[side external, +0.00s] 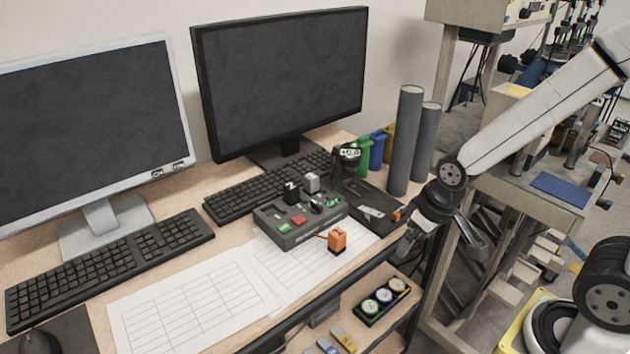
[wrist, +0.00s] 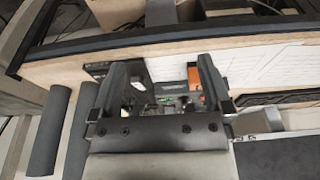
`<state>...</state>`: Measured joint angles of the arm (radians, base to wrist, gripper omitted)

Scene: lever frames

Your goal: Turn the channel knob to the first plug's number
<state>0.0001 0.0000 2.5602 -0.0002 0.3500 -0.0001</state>
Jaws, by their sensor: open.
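A dark grey control box (side external: 290,238) stands on the desk, with a black plug-like block (side external: 291,192), a light grey one (side external: 312,182), a red part (side external: 299,220), green parts and a small dark round knob (side external: 316,206) on top. I cannot read any numbers. An orange plug-like block (side external: 338,240) sits in front of the box on the paper; it also shows in the wrist view (wrist: 194,76). My gripper (side external: 442,243) is open and empty, right of the box and apart from it. In the wrist view the box is partly hidden behind my gripper (wrist: 162,78).
Two monitors (side external: 285,80) and keyboards (side external: 110,262) stand behind and left of the box. A black tray (side external: 365,205) lies right of the box. Printed sheets (side external: 195,305) cover the desk front.

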